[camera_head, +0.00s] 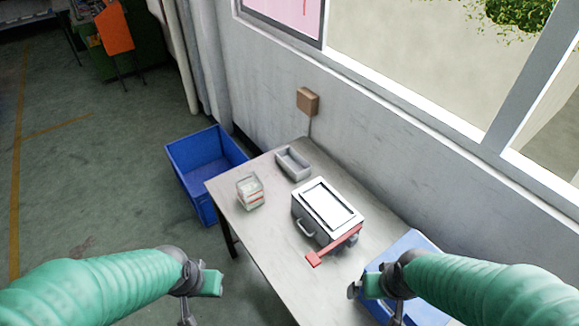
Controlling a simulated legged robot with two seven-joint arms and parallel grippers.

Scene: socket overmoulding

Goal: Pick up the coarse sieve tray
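No tray is clearly recognisable as the coarse sieve tray, as mesh is too small to make out. A small stack of clear, whitish trays with red bands (250,191) stands on the table's left side. A shallow grey rectangular tray (293,164) lies at the table's far end. My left gripper (203,299) is in front of the table's left edge, apart from both, with its fingers spread and nothing visible between them. My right gripper (381,303) is over the right side near a blue bin, also spread and empty.
A grey box-shaped machine (328,212) with a white top, front handle and red lever (331,249) stands mid-table (266,255). A blue crate (188,181) is on the floor at left. A blue bin (413,243) is at right. The wall borders the table's far side.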

